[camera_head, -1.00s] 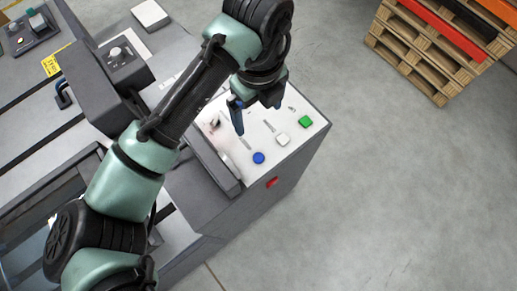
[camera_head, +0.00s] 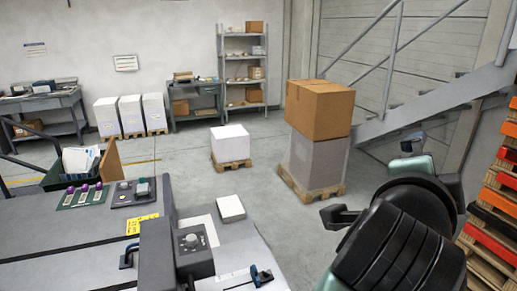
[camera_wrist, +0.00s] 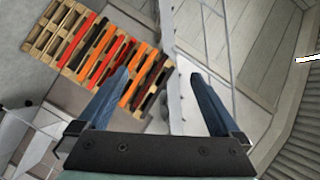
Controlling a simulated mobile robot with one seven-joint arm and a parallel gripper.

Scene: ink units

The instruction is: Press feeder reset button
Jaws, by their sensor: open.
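My gripper (camera_wrist: 159,78) is open and empty in the wrist view, its two blue fingers spread wide and pointing toward pallets and a wall, with no button between them. In the head view my arm fills the lower right, and I cannot make out the fingers there. The grey machine (camera_head: 60,225) spans the lower left. It carries a small dark panel (camera_head: 133,191) with a knob and a green control, and a dark box with a round knob (camera_head: 191,241). The end panel with blue, white and green buttons is out of view, and no reset label is readable.
A tall carton (camera_head: 318,107) stands on a pallet-borne stack right of centre. A white stack (camera_head: 230,144) sits on a small pallet. Stairs (camera_head: 440,100) rise behind my arm. Stacked pallets (camera_head: 490,215) stand at the right; pallets also show in the wrist view (camera_wrist: 90,40).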

